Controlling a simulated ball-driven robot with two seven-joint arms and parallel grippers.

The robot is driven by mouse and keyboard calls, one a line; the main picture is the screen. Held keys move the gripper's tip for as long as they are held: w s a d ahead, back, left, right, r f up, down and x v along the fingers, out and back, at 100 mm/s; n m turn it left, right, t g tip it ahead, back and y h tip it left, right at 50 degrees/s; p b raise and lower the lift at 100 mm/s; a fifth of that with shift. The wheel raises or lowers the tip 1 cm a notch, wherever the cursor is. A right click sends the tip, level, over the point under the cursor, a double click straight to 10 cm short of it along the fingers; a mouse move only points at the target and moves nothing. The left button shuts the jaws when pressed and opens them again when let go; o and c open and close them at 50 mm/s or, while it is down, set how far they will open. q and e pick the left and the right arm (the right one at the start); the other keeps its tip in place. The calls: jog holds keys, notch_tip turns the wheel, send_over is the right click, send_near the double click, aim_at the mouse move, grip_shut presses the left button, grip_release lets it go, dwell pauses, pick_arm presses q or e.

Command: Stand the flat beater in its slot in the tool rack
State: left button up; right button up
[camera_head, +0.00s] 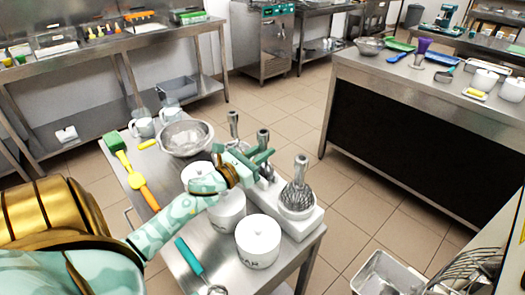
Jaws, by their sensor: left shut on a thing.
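My left gripper (250,165) is over the small steel table, shut on a grey metal tool (263,141) that I take to be the flat beater. The beater's handle points up; its lower part is mostly hidden by the fingers, so I cannot tell whether it touches the rack. The white tool rack (304,222) stands at the table's right edge, partly behind my gripper. A wire whisk (298,179) stands upright in its near end. Another metal-handled tool (233,121) stands at the far end. My right gripper is not in view.
White lidded jars (258,239) stand close under my left arm. A steel counter (415,88) stands to the right across open floor.

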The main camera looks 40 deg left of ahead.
pick_arm(q)
jog(key=shift+r, duration=0.1)
jog(key=o, duration=1)
jog(key=shift+s, duration=0.1)
